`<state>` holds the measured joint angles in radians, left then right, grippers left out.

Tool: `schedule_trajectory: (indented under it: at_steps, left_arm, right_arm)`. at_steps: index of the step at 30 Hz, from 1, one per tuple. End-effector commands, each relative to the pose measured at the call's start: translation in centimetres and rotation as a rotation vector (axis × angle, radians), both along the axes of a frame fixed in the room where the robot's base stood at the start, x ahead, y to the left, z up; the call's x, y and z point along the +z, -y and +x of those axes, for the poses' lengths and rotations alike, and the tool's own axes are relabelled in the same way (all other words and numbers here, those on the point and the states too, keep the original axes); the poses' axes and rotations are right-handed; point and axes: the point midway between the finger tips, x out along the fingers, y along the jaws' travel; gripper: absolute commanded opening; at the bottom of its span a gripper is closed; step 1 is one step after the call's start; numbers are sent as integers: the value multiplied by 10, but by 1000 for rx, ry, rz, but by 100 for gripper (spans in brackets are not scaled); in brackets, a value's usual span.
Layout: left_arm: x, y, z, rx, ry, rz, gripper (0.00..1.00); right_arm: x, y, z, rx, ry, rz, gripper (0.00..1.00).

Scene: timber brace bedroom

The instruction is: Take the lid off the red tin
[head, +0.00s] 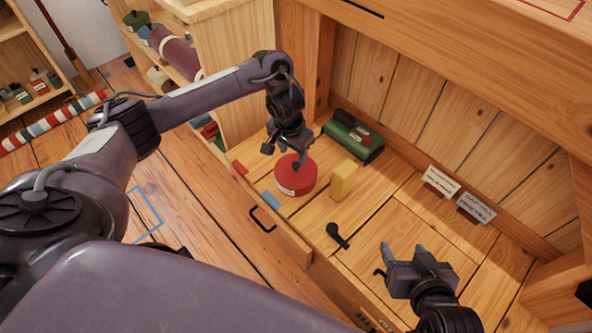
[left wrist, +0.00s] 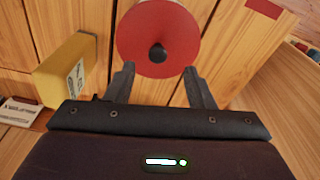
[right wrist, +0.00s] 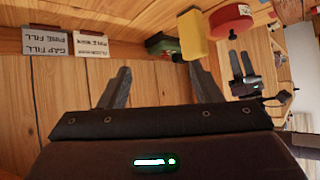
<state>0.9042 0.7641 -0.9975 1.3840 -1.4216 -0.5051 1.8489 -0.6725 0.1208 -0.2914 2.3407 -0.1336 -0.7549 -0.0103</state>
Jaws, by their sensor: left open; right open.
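The red tin (head: 294,181) stands upright on the wooden surface, with a red lid and a dark knob (head: 296,167) on top. In the left wrist view the round red lid (left wrist: 135,45) and its dark knob (left wrist: 158,53) lie just beyond the fingertips. My left gripper (head: 284,150) is open and empty, above and close to the tin, pointing down at it. My right gripper (head: 402,255) is open and empty over the surface at the lower right, well apart from the tin. The tin also shows in the right wrist view (right wrist: 230,22).
A yellow block (head: 343,180) stands just right of the tin, with a green box (head: 353,138) behind. A black tool (head: 337,235) lies in front. Two label cards (head: 440,182) (head: 476,207) stand at the right. Red and blue pieces (head: 271,199) lie near the front edge.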

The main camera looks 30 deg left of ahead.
Motion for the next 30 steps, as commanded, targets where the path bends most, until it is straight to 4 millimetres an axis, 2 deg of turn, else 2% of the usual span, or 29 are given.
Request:
schedule_trajectory:
  at_steps: [4,8,18,30]
  left_arm:
    - [-3,0,0,0,0,0,49]
    - [-9,1,1,0,-1,0,49]
    - [-25,3,4,0,0,-1,49]
    - [-45,4,6,0,0,0,49]
  right_arm:
    - [9,-2,8,-4,49,20,58]
    - [29,-5,22,-12,150,60,58]
    - [98,-9,51,-33,456,186,58]
    - [184,-5,59,-50,821,336,58]
